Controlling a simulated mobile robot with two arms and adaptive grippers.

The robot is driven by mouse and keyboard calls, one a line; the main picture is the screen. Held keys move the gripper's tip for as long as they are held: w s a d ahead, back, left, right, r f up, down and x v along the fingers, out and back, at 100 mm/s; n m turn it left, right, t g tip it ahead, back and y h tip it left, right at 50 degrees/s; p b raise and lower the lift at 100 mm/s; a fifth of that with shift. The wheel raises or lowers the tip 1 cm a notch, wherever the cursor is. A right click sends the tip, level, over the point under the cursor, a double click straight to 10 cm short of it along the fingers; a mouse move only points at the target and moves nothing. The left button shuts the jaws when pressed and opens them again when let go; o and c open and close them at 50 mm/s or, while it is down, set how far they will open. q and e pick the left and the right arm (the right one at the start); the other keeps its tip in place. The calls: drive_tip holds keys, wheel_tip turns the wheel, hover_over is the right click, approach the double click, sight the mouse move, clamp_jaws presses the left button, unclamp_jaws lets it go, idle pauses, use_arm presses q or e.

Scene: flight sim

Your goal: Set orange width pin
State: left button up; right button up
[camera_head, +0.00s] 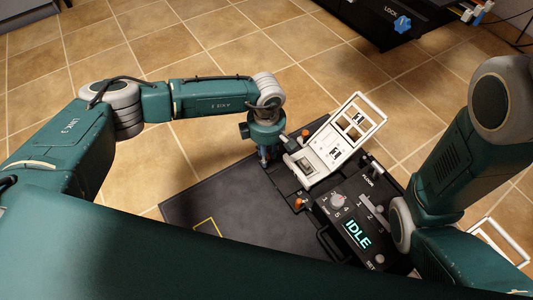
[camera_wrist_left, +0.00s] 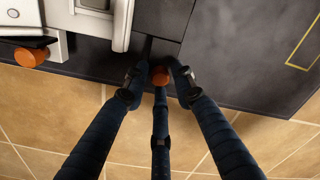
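My left gripper (camera_head: 265,160) points down at the far edge of a dark base plate, beside a white fixture (camera_head: 325,160). In the left wrist view an orange pin (camera_wrist_left: 160,76) stands between the three dark fingers of this gripper (camera_wrist_left: 159,80). The fingertips are close around the pin, with small gaps seeming to remain at the sides; firm contact cannot be made out. The head view hides this pin behind the gripper. Another orange knob (camera_wrist_left: 31,57) is at the white fixture's side. A further orange knob (camera_head: 299,203) is near the control box. My right gripper is out of view.
A black control box (camera_head: 345,215) with dials and an "IDLE" display stands right of the plate (camera_head: 235,205). The white fixture's raised frame (camera_head: 362,110) rises close to my left gripper. Tiled floor (camera_head: 180,40) is open behind. A black unit (camera_head: 385,30) stands at the back right.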

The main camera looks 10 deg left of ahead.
use_arm(q)
clamp_jaws()
drive_tip(key=shift+r, duration=0.1)
wheel_tip(320, 180, up, 3)
drive_tip(key=p, duration=0.3)
drive_tip(key=shift+f, duration=0.2)
drive_tip(key=o, duration=0.5)
unclamp_jaws()
drive_tip(key=shift+r, duration=0.15)
